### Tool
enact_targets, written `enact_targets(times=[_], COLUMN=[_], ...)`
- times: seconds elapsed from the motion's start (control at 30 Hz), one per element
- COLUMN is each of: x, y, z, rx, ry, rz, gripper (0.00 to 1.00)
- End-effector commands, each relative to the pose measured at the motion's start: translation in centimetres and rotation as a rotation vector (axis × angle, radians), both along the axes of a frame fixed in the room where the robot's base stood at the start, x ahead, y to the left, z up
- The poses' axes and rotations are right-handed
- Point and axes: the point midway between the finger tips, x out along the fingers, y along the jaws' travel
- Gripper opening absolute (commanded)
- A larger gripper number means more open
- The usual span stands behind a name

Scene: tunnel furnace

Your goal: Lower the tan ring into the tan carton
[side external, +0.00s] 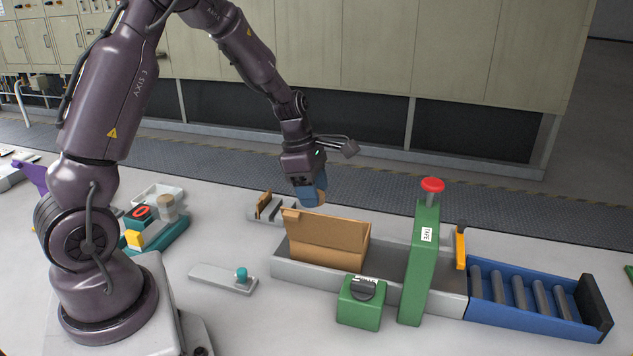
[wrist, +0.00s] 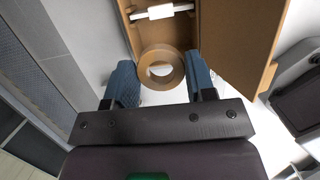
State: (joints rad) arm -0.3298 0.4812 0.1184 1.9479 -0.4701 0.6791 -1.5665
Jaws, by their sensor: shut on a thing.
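The tan ring (wrist: 161,69) is between the two blue fingers of my gripper (wrist: 158,80) in the wrist view. My gripper is shut on it. In the side view my gripper (side external: 312,200) is just above and behind the carton's left end, and the ring (side external: 321,197) shows only as a small tan edge by the fingers. The tan carton (side external: 327,243) stands on a grey bed with a flap raised. In the wrist view the open carton (wrist: 207,25) lies beyond the ring, with a white thing (wrist: 161,12) inside. The ring's exact height above the carton cannot be told.
A green post (side external: 419,265) with a red button (side external: 432,185) stands right of the carton. A green box with a dark knob (side external: 361,303) is in front. A blue roller conveyor (side external: 525,300) lies to the right. A teal tray (side external: 160,235) with parts is left.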

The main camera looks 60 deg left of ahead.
Motion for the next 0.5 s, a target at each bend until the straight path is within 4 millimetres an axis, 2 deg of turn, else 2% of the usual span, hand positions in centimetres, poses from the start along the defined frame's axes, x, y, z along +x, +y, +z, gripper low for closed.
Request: enact_targets(times=[0.5], x=[0.0], y=[0.0], z=[-4.2], rx=[-0.002], ry=[0.003], rz=[0.001], gripper=[0.37])
